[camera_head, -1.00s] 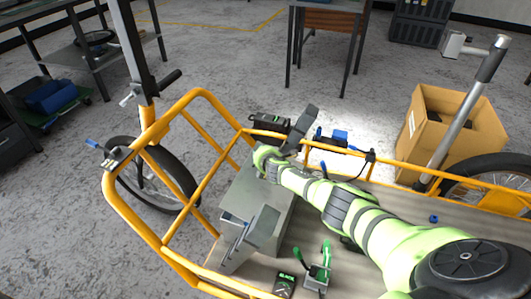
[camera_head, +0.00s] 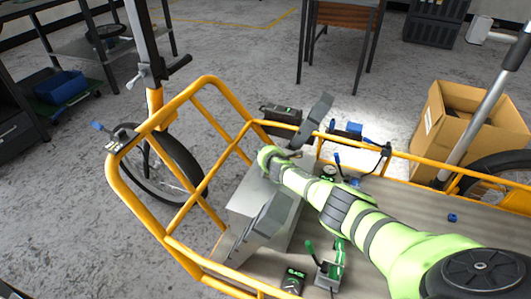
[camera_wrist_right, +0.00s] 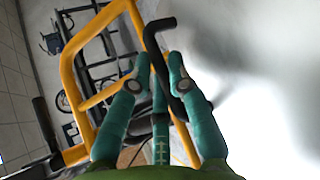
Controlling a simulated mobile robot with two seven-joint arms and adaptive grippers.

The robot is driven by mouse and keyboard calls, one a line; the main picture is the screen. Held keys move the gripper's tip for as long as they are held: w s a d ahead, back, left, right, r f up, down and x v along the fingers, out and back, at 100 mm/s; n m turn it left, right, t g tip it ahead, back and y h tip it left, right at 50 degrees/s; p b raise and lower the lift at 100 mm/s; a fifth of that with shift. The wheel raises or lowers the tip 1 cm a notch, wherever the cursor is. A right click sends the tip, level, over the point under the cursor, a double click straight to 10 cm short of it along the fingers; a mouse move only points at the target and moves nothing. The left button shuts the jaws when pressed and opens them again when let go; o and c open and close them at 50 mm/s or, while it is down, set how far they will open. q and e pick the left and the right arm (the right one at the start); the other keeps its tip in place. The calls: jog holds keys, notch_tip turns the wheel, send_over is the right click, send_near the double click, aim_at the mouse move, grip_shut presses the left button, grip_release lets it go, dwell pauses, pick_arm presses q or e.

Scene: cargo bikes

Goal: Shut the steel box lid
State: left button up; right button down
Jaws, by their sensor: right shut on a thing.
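A bright, pale surface fills the right of that view. My left gripper is not in view.
The yellow rail (camera_head: 205,120) borders the bed. A cardboard box (camera_head: 470,125) stands beyond the rail.

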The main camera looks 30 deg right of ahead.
jog(key=shift+w+a+r, duration=0.35)
jog(key=shift+a+r, duration=0.05)
jog(key=shift+a, duration=0.05)
jog(key=c, duration=1.4)
grip_release()
jog(key=shift+w+f, duration=0.1)
jog(key=shift+f, duration=0.1)
jog(key=shift+d+f, duration=0.1)
jog(key=shift+d, duration=0.05)
jog(key=shift+s, duration=0.25)
jog(key=shift+s+d, duration=0.1)
jog(key=shift+s, duration=0.05)
jog(key=shift+v, duration=5.85)
